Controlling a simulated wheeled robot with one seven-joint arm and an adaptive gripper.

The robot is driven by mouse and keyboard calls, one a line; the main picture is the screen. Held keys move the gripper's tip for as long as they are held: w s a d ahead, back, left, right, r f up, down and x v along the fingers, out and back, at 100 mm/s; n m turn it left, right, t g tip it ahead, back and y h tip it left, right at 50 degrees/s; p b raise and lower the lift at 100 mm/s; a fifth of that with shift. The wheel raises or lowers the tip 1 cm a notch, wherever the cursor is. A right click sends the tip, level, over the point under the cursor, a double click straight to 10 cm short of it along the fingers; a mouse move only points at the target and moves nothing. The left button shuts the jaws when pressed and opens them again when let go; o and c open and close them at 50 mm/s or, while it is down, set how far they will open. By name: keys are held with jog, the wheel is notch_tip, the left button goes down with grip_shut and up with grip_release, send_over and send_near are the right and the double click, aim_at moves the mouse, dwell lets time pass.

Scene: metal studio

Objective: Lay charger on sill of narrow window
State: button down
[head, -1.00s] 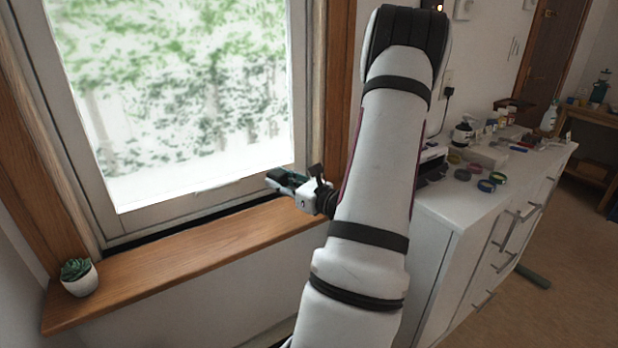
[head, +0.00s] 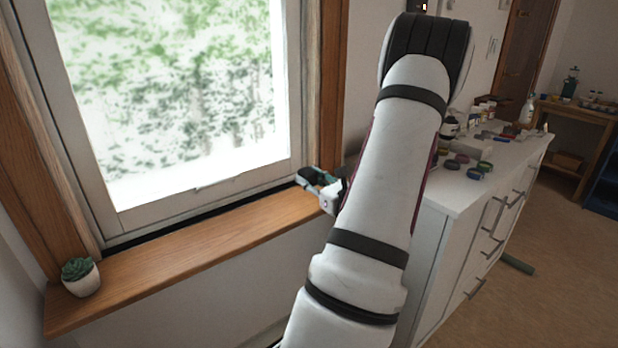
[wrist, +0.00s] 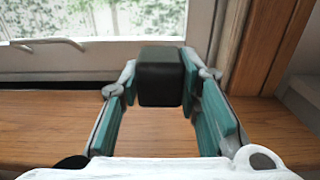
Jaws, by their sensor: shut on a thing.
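The charger (wrist: 160,82) is a small black block. In the wrist view it sits between the teal-padded fingers of my gripper (wrist: 160,88), which is shut on it. In the head view my gripper (head: 312,180) is at the right end of the wooden window sill (head: 190,258), with the dark charger at its tip. The sill also shows in the wrist view (wrist: 50,120), below and behind the charger. I cannot tell whether the charger touches the sill. My arm hides part of the sill's right end.
A potted succulent (head: 80,278) stands at the sill's left end. The middle of the sill is clear. A white drawer cabinet (head: 465,230) with several small items on top stands to the right. The window frame (head: 200,200) rises behind the sill.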

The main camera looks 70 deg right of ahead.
aim_at(311, 207)
jog(key=shift+f+b, duration=2)
jog(key=shift+f, duration=1.1)
jog(key=c, duration=1.1)
grip_release()
jog(key=shift+s, duration=0.1)
jog(key=v, duration=1.2)
